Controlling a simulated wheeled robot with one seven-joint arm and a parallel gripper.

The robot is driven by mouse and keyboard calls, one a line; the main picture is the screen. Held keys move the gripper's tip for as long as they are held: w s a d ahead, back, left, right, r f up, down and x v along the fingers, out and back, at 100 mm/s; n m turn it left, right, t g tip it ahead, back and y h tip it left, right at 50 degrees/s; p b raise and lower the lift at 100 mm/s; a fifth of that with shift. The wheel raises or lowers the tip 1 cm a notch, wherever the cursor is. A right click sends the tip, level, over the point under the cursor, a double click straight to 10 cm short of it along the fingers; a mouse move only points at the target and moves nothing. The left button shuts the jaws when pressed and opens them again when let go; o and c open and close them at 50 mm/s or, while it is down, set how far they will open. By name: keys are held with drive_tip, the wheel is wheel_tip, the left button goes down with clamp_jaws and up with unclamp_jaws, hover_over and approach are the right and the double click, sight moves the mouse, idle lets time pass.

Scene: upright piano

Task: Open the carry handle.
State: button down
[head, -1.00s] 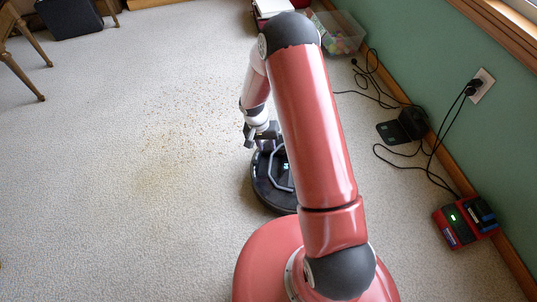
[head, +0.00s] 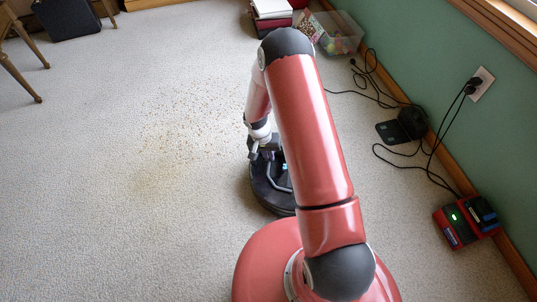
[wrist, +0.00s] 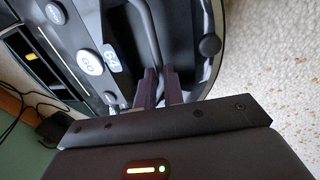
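The carry handle is a thin grey bar (wrist: 148,32) on top of a round black floor robot (head: 262,192). In the head view the handle (head: 274,176) shows beside my gripper, and my arm hides the right part of the floor robot. My gripper (head: 263,152) is at the far left edge of the floor robot. In the wrist view my gripper's two fingers (wrist: 160,86) stand close together with the bar running in between them. They look closed on it. The bar's far end is out of the wrist view.
Black cables (head: 372,82), a dark charging dock (head: 410,122) and a red charger (head: 466,222) lie along the green wall. A clear bin (head: 338,35) stands at the back.

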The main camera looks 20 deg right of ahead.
drive_tip(key=shift+r, duration=0.1)
idle(0.3)
drive_tip(key=shift+s+d+r+t+y+p, duration=0.1)
drive_tip(key=shift+d+r+t+y+p, duration=0.15)
drive_tip(key=shift+r+y+p, duration=0.35)
drive_tip(key=shift+s+d+r+t+y+p, duration=0.1)
drive_tip(key=shift+d+r+t+y+p, duration=0.15)
drive_tip(key=shift+r+y+p, duration=0.35)
drive_tip(key=d+r+t+y, duration=0.1)
drive_tip(key=y, duration=0.1)
drive_tip(key=s+d+r+t+y+p, duration=0.1)
drive_tip(key=d+y, duration=0.1)
drive_tip(key=y, duration=0.1)
drive_tip(key=d+r+t+y+p, duration=0.1)
drive_tip(key=r+y, duration=0.1)
drive_tip(key=shift+s+d+y, duration=0.35)
drive_tip(key=shift+s+y, duration=0.05)
drive_tip(key=shift+s+d+r+t+y+b, duration=0.1)
drive_tip(key=shift+s+d+t+y+b, duration=0.3)
drive_tip(key=shift+d+y+b, duration=0.4)
drive_tip(key=shift+s+d+r+t+y+b, duration=0.15)
drive_tip(key=shift+s+d+t+y+b, duration=0.35)
drive_tip(key=shift+d+y, duration=0.4)
drive_tip(key=shift+s+d+r+t+y+b, duration=0.1)
drive_tip(key=shift+s+d+t+y+b, duration=0.15)
drive_tip(key=shift+d+y+b, duration=0.65)
drive_tip(key=shift+s+d+f, duration=0.1)
drive_tip(key=shift+g, duration=0.25)
